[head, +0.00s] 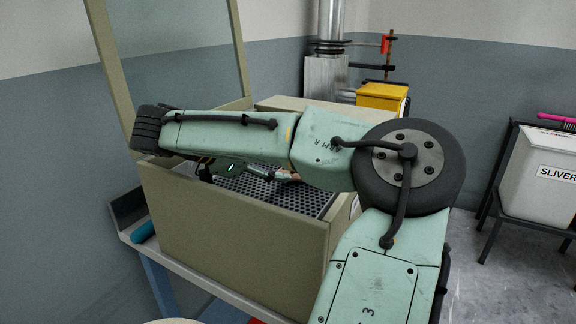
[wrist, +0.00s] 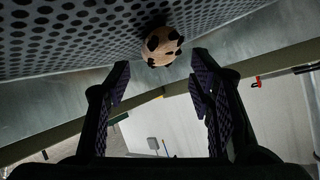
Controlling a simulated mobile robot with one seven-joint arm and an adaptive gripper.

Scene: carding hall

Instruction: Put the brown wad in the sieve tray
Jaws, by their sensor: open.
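A roundish tan-brown wad with dark patches (wrist: 163,46) shows near the top middle of the wrist view, against the edge of a dark perforated plate. This plate, which looks like the sieve tray (wrist: 60,38), also shows inside the open box in the head view (head: 300,196). My gripper (wrist: 161,74) is open, its two fingers apart, with the wad just beyond the fingertips and between them. Nothing is held. I cannot tell whether the wad touches the plate. In the head view my arm hides much of the box's inside.
The beige box (head: 235,240) has high walls around the plate and a raised clear lid (head: 175,60). It stands on a bench with a teal object (head: 143,231) at its left. A yellow bin (head: 382,97) is behind; a white SLIVER bin (head: 540,170) stands right. Floor between is clear.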

